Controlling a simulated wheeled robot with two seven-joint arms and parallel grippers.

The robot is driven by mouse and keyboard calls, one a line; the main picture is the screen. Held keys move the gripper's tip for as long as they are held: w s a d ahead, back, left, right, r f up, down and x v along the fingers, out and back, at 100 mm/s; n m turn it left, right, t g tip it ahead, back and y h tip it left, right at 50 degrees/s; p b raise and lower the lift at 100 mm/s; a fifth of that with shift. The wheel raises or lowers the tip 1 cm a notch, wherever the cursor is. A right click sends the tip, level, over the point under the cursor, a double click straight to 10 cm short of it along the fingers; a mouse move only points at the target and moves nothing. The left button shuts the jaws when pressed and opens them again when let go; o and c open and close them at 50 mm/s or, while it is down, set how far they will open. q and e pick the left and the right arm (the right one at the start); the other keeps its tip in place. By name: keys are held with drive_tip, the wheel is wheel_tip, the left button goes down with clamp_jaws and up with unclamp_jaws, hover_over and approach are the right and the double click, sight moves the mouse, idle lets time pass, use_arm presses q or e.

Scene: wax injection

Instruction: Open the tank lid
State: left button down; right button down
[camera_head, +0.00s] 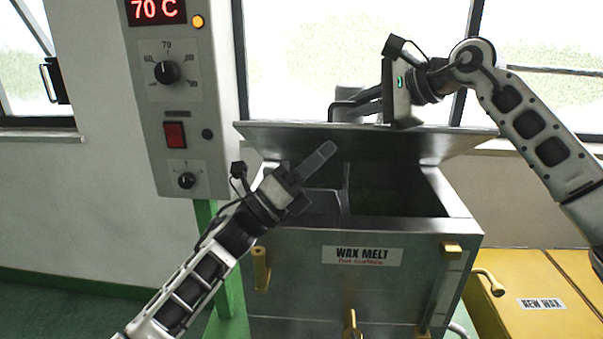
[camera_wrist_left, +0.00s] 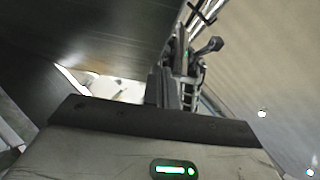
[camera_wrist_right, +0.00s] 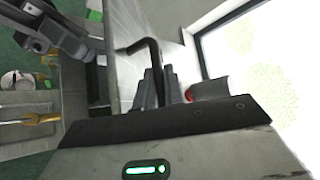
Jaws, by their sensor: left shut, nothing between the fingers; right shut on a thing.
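The tank lid (camera_head: 415,145) is raised and tilted above the grey wax melt tank (camera_head: 290,270), whose dark inside shows below it. My right gripper (camera_head: 362,104) is above the lid, shut on its black bent handle (camera_wrist_right: 148,48), seen in the right wrist view. My left gripper (camera_head: 325,153) is shut and empty, in front of the lid's underside and over the tank opening. In the left wrist view, the lid's dark surface (camera_wrist_left: 100,35) is close to the shut fingers (camera_wrist_left: 170,88). Whether they touch it I cannot tell.
A control box (camera_head: 180,110) with a red 70 C display and dials stands left of the tank. A yellow new wax box (camera_head: 535,285) is at the right. Yellow handles (camera_head: 261,270) and a tap (camera_head: 352,325) are on the tank's front. Windows are behind.

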use_arm(q)
drive_tip(key=shift+x, duration=1.25)
